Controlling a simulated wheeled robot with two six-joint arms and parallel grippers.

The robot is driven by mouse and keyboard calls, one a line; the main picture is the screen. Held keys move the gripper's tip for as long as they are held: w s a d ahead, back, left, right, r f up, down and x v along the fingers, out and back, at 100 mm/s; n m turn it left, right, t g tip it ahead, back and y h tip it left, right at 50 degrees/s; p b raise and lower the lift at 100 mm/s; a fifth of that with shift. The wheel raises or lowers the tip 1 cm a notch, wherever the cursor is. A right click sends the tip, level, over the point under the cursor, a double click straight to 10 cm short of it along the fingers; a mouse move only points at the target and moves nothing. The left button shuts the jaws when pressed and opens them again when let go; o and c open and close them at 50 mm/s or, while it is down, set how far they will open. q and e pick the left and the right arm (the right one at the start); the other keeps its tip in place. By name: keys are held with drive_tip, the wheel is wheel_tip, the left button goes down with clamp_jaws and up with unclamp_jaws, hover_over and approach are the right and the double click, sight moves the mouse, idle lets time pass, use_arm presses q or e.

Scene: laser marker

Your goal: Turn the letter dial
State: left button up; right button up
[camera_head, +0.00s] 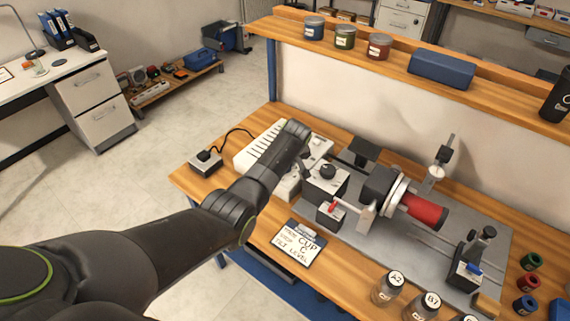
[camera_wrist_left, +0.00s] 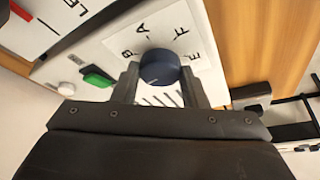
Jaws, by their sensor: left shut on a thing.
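The letter dial (camera_wrist_left: 159,66) is a dark blue round knob on a white panel (camera_wrist_left: 110,50) in the left wrist view. Black letters, including B, A, F and E, stand around its far side. My left gripper (camera_wrist_left: 159,78) has one finger on each side of the knob and is shut on it. The pointer mark on the dial is not clear. In the head view my left arm reaches over the white machine (camera_head: 251,154); the dial and fingertips are hidden there. My right gripper is not in view.
A green switch (camera_wrist_left: 98,76) sits left of the dial. Right of my arm stand a grey box with a black knob (camera_head: 327,172) and a rotary fixture with a red cup (camera_head: 425,210). A written card (camera_head: 298,246) and jars (camera_head: 388,287) lie nearer.

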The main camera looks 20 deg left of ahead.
use_arm(q)
drive_tip(key=shift+w+n+g+y+b, duration=0.1)
drive_tip(key=shift+n+g+y+b, duration=0.3)
drive_tip(key=shift+n+b, duration=0.85)
drive_tip(key=shift+r+n, duration=0.1)
drive_tip(key=shift+n, duration=0.45)
drive_tip(key=o, duration=1)
drive_tip(key=shift+c, duration=0.2)
drive_tip(key=shift+d+p, duration=0.1)
drive_tip(key=shift+p, duration=0.2)
drive_tip(key=shift+d+r, duration=0.15)
drive_tip(key=shift+r, duration=0.35)
drive_tip(key=b+v, duration=0.1)
drive_tip(key=v, duration=1.5)
